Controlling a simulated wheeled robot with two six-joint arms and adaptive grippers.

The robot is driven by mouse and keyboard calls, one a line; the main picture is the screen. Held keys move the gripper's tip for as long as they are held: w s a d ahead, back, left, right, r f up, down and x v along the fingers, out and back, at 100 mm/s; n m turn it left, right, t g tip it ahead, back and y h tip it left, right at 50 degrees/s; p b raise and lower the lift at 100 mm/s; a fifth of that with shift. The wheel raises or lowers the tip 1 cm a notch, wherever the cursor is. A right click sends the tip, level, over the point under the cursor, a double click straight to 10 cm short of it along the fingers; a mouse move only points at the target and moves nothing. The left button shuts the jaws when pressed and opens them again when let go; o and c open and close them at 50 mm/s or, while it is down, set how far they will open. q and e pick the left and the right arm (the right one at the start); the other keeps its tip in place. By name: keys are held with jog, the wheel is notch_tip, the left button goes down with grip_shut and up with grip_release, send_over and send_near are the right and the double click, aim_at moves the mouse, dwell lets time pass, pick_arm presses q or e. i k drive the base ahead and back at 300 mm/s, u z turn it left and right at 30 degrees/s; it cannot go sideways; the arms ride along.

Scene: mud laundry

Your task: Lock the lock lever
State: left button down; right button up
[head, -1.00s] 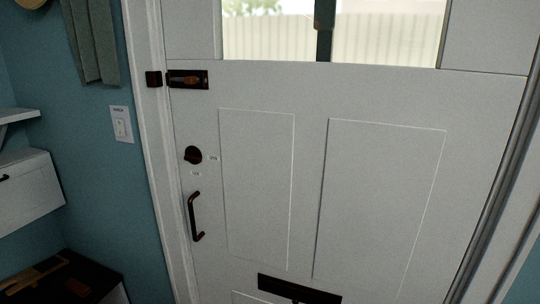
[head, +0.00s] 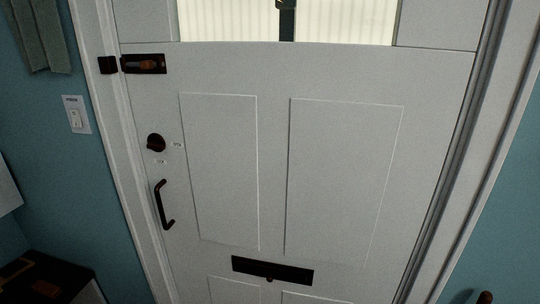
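A white door (head: 270,170) fills most of the head view. Near its left edge is a round dark lock knob (head: 156,143) with a small turn piece, and small labels too tiny to read beside and below it. Above it a dark slide bolt (head: 144,64) with an orange-brown part is mounted on the door, and its dark keeper (head: 108,65) is on the frame. A dark pull handle (head: 163,205) is below the knob. Neither of my grippers shows in the view, and nothing touches the lock.
A dark mail slot (head: 272,270) is low on the door. A light switch (head: 76,115) is on the blue wall at left. A dark-topped piece of furniture (head: 50,280) stands at lower left. A small brownish object (head: 485,297) shows at the bottom right edge.

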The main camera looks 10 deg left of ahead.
aim_at(154, 144)
jog(key=u, duration=3.2)
jog(key=i, duration=2.25)
jog(key=z, duration=2.55)
